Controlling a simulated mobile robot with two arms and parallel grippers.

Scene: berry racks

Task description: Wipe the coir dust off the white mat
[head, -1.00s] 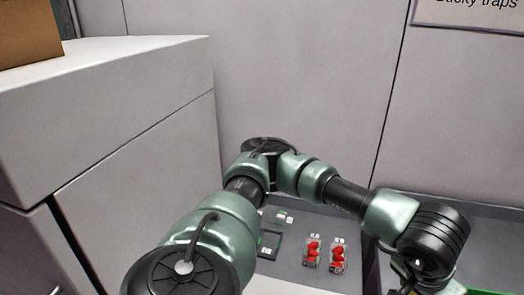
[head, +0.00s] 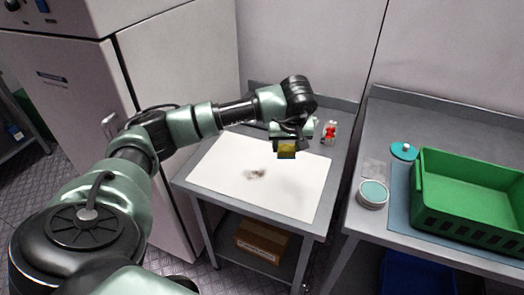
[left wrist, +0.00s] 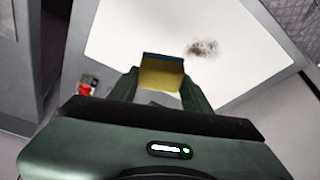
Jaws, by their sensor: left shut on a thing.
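The white mat (head: 222,173) lies on the small grey table. A dark smudge of coir dust (head: 254,174) sits near its middle; the dust also shows in the left wrist view (left wrist: 203,47). My left gripper (head: 287,143) is shut on a yellow sponge with a dark layer (head: 287,151). The sponge is over the far right part of the mat, apart from the dust; in the left wrist view it shows between the fingers (left wrist: 161,75). I cannot tell whether it touches the mat. My right gripper is not in view.
A clear punnet of red berries (head: 330,133) stands behind the mat. On the right table are a green crate (head: 468,213), a round teal-topped tub (head: 373,194) and a teal lid (head: 404,151). A cardboard box (head: 262,243) sits on the lower shelf. A tall grey cabinet (head: 185,60) stands at the left.

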